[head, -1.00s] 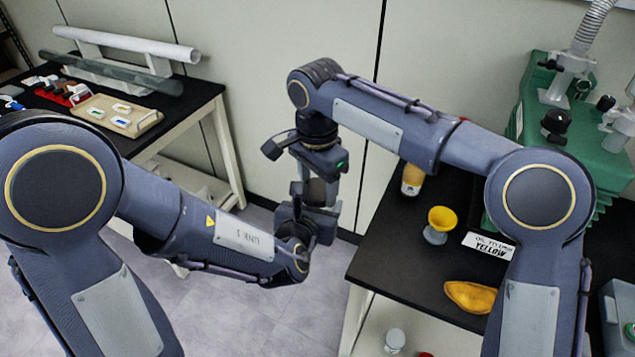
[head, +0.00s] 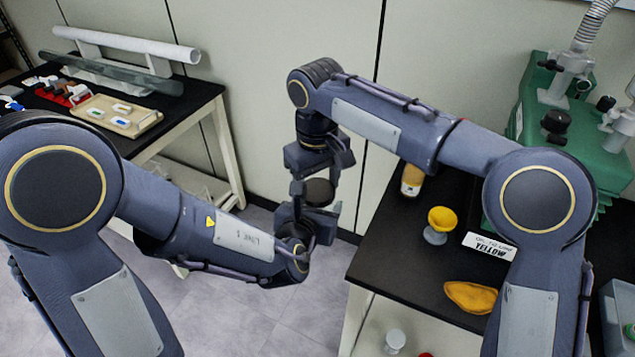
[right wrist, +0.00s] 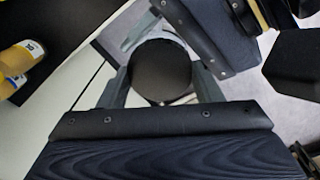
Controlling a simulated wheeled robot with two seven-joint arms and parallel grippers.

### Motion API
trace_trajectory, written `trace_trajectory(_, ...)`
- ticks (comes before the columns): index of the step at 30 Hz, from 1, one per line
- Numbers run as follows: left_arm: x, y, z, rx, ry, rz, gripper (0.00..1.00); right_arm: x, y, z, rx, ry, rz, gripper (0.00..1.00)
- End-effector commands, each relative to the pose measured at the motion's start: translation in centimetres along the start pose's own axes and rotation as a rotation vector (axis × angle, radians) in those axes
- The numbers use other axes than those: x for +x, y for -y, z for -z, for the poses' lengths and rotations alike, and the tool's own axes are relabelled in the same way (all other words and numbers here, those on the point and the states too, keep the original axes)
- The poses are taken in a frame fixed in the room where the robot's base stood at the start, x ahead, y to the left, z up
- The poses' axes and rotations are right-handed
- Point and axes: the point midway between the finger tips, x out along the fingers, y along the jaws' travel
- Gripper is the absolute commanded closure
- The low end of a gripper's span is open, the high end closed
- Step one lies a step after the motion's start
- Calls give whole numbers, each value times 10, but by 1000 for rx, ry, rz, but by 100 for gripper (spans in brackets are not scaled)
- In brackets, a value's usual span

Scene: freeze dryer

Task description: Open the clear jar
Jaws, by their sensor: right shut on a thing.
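A dark round lid (head: 319,191) shows in the head view between the fingers of my right gripper (head: 318,187), which points down and is shut on it. In the right wrist view the same lid (right wrist: 160,72) is a black disc with a grey finger on each side. My left gripper (head: 306,220) is right below, coming in from the left, and its dark body (right wrist: 214,32) shows at the upper right of the wrist view. The clear body of the jar is hidden under the lid and between the grippers, so I cannot tell whether the left jaws are shut on it.
The left table (head: 200,98) carries a tray (head: 150,121). Open floor lies between.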

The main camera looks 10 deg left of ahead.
Motion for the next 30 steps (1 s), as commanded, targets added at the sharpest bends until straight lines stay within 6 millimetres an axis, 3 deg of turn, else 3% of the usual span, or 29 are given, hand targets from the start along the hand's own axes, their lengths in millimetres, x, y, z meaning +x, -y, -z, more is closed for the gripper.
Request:
trace_trajectory(2,0,0,0,1,-1,1,100,0,0,0,1,-1,0,68)
trace_trajectory(3,0,0,0,1,-1,1,100,0,0,0,1,-1,0,38)
trace_trajectory(8,0,0,0,1,0,1,100,0,1,0,2,-1,1,19)
trace_trajectory(23,0,2,-1,2,3,4,100,-2,5,0,-5,0,7,19)
trace_trajectory(30,1,1,1,1,-3,3,100,-32,6,0,-6,-6,7,19)
